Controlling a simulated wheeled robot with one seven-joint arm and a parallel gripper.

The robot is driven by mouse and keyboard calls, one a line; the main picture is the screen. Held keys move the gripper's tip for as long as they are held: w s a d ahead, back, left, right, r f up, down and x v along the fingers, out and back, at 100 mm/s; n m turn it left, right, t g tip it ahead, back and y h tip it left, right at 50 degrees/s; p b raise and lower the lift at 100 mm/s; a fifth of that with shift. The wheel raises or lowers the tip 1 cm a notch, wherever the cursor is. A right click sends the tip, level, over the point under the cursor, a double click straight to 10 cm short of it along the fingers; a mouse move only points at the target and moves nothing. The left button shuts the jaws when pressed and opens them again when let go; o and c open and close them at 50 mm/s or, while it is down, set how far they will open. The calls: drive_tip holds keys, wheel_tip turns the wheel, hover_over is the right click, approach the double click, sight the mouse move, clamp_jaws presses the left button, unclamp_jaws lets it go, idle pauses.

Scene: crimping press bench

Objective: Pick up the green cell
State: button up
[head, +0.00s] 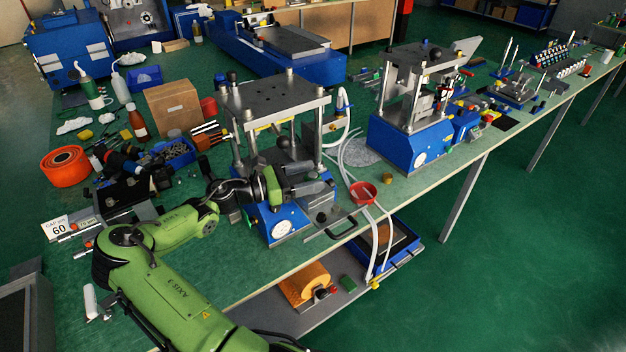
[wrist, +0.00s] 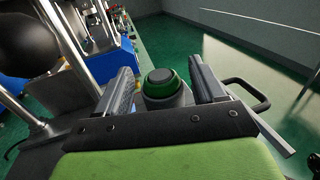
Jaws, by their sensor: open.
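The green cell (wrist: 160,90) shows in the wrist view as a short upright cylinder with a dark top, a green band and a grey lower part. It appears between the two fingers of my gripper (wrist: 161,76), which are open on either side of it. I cannot tell whether either finger touches it. In the head view my gripper (head: 318,182) is low at the front press, level and pointing right. I cannot clearly pick out the cell in the head view.
The front press (head: 275,94), with steel posts and a blue base (head: 283,228), stands close around my gripper. A black loop handle (head: 343,229) and a red funnel (head: 363,192) are to the right. A second press (head: 404,140) stands farther right. Tools crowd the left bench.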

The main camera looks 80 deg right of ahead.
drive_tip(key=c, duration=1.2)
drive_tip(key=shift+r, duration=0.1)
